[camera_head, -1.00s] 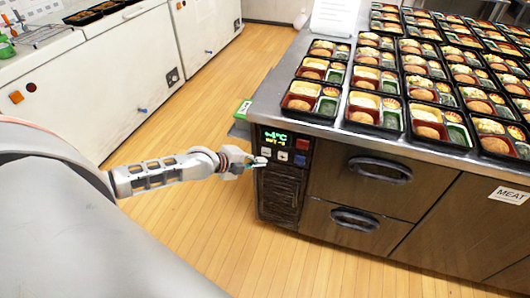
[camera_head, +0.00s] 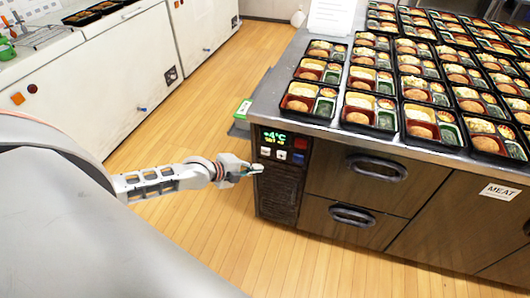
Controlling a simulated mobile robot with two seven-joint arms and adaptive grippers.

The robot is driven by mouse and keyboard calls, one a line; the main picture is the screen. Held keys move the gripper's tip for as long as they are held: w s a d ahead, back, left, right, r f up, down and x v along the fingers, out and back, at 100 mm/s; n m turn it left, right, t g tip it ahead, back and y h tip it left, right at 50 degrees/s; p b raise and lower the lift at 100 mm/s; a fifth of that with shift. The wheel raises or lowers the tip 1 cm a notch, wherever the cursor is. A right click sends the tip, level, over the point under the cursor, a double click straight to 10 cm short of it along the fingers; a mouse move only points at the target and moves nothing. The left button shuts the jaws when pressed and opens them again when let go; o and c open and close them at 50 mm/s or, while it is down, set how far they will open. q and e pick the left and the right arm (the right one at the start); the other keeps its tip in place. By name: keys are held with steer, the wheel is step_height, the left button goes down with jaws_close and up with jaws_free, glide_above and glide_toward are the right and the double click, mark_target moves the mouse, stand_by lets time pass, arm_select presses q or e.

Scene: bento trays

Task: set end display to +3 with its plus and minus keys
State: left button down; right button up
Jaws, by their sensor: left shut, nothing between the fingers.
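The end display (camera_head: 274,137) on the counter's end panel glows green and reads about +4°C, with a smaller line of text below it that is too small to read surely. Two pale keys sit under it, a left key (camera_head: 265,151) and a right key (camera_head: 281,154); their signs are too small to read. My left gripper (camera_head: 257,169) is shut and empty. Its tips are just below the left key, close to the panel; I cannot tell whether they touch it. My right gripper is not in view.
A red button (camera_head: 300,143) and a blue button (camera_head: 298,158) sit right of the keys. Below is a dark vent grille (camera_head: 279,193). Bento trays (camera_head: 308,101) cover the steel countertop above. Drawer handles (camera_head: 376,167) stick out to the right. The wooden floor (camera_head: 180,225) is clear.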

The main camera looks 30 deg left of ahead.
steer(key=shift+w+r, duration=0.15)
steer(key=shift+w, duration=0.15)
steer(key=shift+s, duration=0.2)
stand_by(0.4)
arm_select(q)
steer(key=s+d+f+n+h, duration=0.1)
steer(key=s+d+f+n, duration=0.1)
steer(key=s+d+n, duration=0.35)
steer(key=s+d+f+n, duration=0.2)
steer(key=s+d+f, duration=0.1)
steer(key=s+d, duration=0.55)
steer(key=s+d+n+y, duration=0.2)
steer(key=s+d+n, duration=0.1)
steer(key=s+n, duration=0.6)
steer(key=shift+r+y, duration=0.25)
steer(key=shift+y, duration=0.05)
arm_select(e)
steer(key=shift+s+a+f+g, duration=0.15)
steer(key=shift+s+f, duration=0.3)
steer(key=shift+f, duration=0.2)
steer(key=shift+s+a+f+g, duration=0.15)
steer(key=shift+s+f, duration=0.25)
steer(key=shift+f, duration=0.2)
